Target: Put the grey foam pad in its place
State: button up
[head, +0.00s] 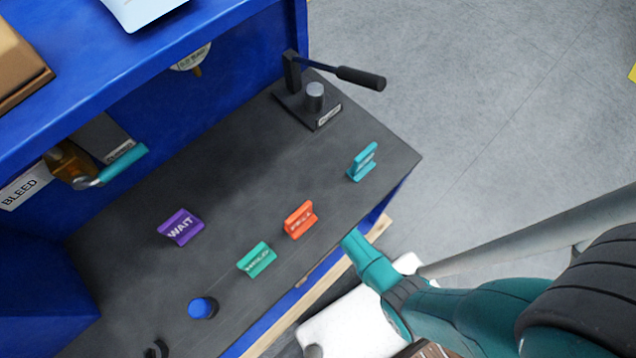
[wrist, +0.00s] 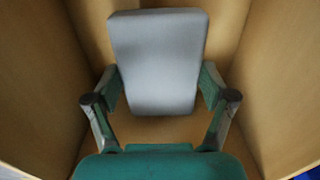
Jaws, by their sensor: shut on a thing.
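The grey foam pad (wrist: 158,60) is a pale grey block with rounded corners, upright in the middle of the wrist view. My gripper (wrist: 160,90) has a finger against each side of the pad and is shut on it. The pad and fingers are inside a space with light brown walls (wrist: 275,75) on both sides and behind. I cannot tell whether the pad's lower end touches the floor of this space. In the head view, my teal arm reaches in from the lower right; the pad cannot be made out there. I cannot identify the pad's place.
The dark bench top (head: 235,170) holds a black lever device (head: 315,95), a teal sign (head: 363,162), an orange sign (head: 300,219), a green sign (head: 257,259), a purple sign (head: 181,227) and a blue knob (head: 202,307). A blue shelf (head: 120,55) overhangs its back. Open floor (head: 480,90) lies right.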

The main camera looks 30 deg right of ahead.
jog(key=shift+f, duration=0.6)
jog(key=o, duration=0.9)
jog(key=shift+r, duration=0.1)
notch_tip(320, 180, up, 13)
jog(key=shift+s, duration=0.1)
